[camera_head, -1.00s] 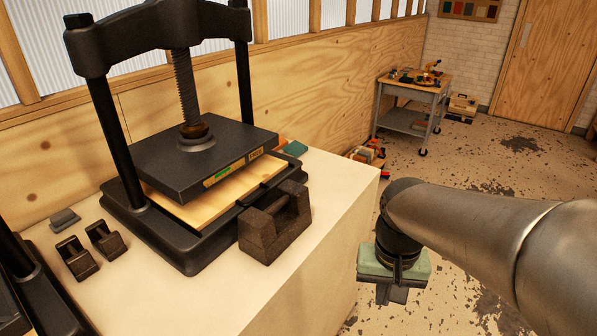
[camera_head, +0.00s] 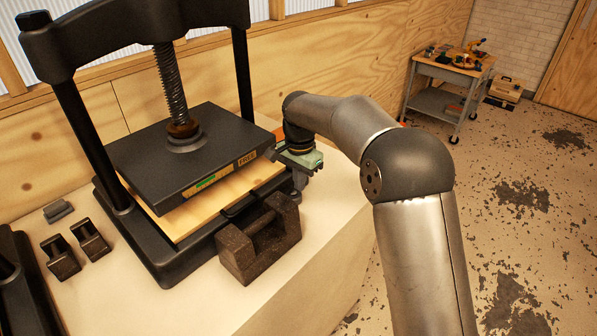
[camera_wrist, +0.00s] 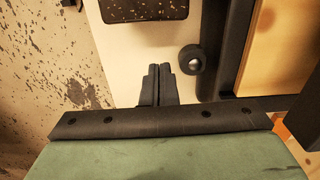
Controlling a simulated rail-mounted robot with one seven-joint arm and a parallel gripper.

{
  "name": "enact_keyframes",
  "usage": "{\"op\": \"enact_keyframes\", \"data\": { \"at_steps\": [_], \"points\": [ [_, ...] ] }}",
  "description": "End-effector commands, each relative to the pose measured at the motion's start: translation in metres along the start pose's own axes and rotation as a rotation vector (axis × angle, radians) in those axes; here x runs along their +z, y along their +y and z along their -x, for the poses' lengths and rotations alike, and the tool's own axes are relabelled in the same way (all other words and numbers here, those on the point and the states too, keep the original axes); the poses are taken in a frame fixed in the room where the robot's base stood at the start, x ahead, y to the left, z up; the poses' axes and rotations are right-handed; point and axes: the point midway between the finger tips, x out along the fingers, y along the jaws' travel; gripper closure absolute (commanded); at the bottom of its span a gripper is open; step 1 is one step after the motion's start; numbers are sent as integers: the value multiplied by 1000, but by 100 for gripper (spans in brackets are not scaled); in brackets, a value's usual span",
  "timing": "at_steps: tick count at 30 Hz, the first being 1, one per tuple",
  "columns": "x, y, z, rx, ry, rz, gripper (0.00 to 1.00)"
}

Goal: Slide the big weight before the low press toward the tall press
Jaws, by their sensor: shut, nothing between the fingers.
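The big weight (camera_head: 262,252) is a dark, rough block with a handle bar across its top. It stands on the pale bench top along the front edge of the black screw press (camera_head: 190,140), near its right corner. Its end also shows at the top of the wrist view (camera_wrist: 145,8). My gripper (camera_head: 298,185) is shut and empty, pointing down beside the press's right corner, just beyond the weight's far end. In the wrist view the closed fingers (camera_wrist: 157,84) are over bare bench, with a visible gap to the weight. The head view partly hides the fingertips.
Two small weights (camera_head: 91,240) (camera_head: 62,257) and a grey piece (camera_head: 58,211) lie left of the press. Another press (camera_head: 22,280) is cut off at the left edge. The bench front (camera_head: 330,270) drops to the floor on the right. A cart (camera_head: 447,90) stands far back.

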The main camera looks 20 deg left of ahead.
Motion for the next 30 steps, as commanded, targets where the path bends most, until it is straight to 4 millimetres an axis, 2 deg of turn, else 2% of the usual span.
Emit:
{"op": "enact_keyframes", "data": {
  "at_steps": [7,10,15,30],
  "points": [
    [0,1,-52,4,-2,-1,100],
    [20,0,-46,0,-1,3,100],
    [35,1,-48,0,0,1,100],
    [44,0,-50,-1,1,2,100]
  ]
}}
